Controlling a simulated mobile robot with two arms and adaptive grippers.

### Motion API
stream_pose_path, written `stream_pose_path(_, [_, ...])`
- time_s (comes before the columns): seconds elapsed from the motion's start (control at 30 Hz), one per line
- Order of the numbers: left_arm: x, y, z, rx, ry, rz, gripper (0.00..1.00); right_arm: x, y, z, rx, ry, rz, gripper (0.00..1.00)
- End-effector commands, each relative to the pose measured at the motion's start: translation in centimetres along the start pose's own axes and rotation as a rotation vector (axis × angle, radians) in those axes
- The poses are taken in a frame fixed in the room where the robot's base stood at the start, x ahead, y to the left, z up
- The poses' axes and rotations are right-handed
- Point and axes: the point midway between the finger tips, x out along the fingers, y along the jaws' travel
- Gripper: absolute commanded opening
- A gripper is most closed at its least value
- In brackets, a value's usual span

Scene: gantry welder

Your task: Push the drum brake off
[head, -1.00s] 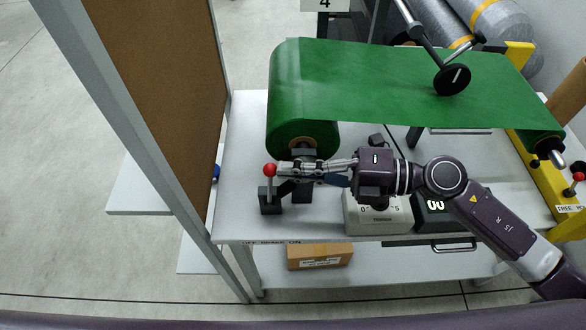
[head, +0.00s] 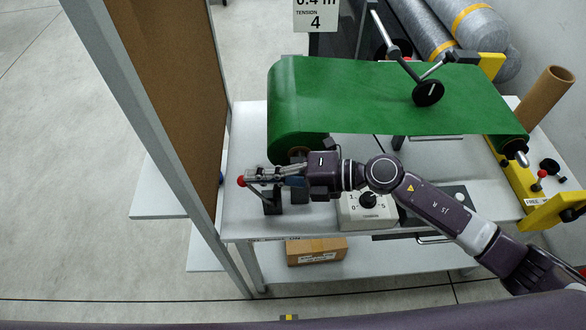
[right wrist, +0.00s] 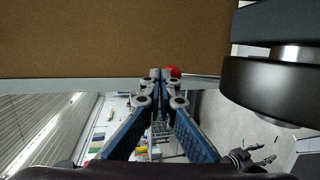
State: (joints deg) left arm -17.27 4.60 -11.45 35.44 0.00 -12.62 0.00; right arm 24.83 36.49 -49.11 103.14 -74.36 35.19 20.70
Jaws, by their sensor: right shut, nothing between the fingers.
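The drum brake lever has a red knob (head: 241,181) and a thin rod rising from a black base block (head: 272,203) on the white bench. The rod leans far to the left, toward the post. My right gripper (head: 249,177) is shut and empty, with its fingertips right beside the knob on its right. In the right wrist view the closed fingertips (right wrist: 158,76) partly overlap the red knob (right wrist: 173,71); I cannot tell whether they touch. The green roll (head: 290,110) hangs on its drum behind my gripper. My left gripper is out of view.
A grey post (head: 170,150) with a brown board (head: 185,80) stands close left of the knob. A tension dial box (head: 366,209) sits under my right arm. A cardboard box (head: 316,251) lies on the lower shelf. A yellow stand (head: 530,200) is at right.

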Motion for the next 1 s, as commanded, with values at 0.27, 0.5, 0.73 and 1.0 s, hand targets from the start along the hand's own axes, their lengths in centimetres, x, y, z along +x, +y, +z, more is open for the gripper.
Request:
stream_pose_path(0.27, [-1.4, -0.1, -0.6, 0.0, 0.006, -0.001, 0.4, 2.1, 0.1, -0.4, 0.0, 0.001, 0.0, 0.0])
stream_pose_path(0.5, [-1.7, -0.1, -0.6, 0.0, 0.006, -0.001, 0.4, 2.8, -0.1, -0.5, 0.0, 0.0, -0.001, 0.0])
stream_pose_path(0.73, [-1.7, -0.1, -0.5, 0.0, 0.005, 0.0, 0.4, 3.0, -0.2, -0.6, 0.0, 0.0, -0.001, 0.0])
stream_pose_path(1.0, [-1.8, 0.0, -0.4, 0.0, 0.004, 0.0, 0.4, 3.0, -0.2, -0.7, 0.001, 0.002, -0.001, 0.0])
